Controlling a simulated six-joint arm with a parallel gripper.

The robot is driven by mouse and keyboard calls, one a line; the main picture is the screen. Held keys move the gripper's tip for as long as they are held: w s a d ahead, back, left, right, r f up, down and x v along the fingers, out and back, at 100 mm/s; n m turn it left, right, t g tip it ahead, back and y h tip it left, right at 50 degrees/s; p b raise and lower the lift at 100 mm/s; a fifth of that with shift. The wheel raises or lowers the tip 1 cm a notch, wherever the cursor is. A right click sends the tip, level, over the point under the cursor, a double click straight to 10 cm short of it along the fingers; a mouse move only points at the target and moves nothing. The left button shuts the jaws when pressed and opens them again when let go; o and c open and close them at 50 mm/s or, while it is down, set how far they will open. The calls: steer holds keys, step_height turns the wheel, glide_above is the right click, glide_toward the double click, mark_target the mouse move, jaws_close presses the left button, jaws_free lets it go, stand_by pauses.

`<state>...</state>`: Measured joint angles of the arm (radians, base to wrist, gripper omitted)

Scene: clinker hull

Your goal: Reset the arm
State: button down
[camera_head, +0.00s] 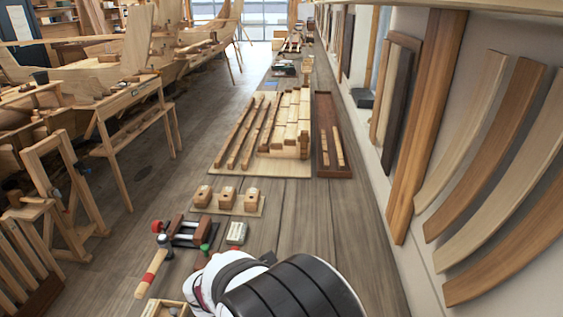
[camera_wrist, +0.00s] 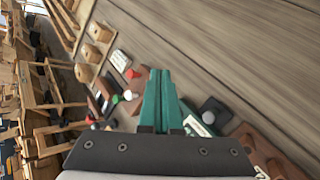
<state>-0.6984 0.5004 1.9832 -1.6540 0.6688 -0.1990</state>
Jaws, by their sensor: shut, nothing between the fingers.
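My gripper (camera_wrist: 161,72) shows in the wrist view with its two teal fingers together and nothing between them. It is over the wooden bench top (camera_wrist: 220,50), and its height above the bench is hard to tell. In the head view my arm fills the bottom middle, and it hides the gripper and part of the bench.
Wooden blocks (camera_head: 227,195), stacked planks (camera_head: 287,127) and a dark tray (camera_head: 334,165) lie beyond. The bench right of my arm is bare.

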steer(key=s+d+r+m+g+h, duration=0.2)
steer(key=s+d+r+m+g, duration=0.1)
steer(key=s+d+m, duration=0.65)
steer(key=s+d+r+m+g+h, duration=0.1)
steer(key=s+d+r+m+g, duration=0.45)
steer(key=d, duration=0.75)
steer(key=s+a+f+m+y, duration=0.1)
steer(key=s+a+m+y, duration=0.1)
steer(key=s+m, duration=0.4)
steer(key=s+a+m+y, duration=0.3)
steer(key=s+m, duration=0.4)
steer(key=s, duration=0.3)
steer(key=shift+f+m+g+y, duration=0.3)
steer(key=shift+f+g+y, duration=0.05)
steer(key=shift+y, duration=0.25)
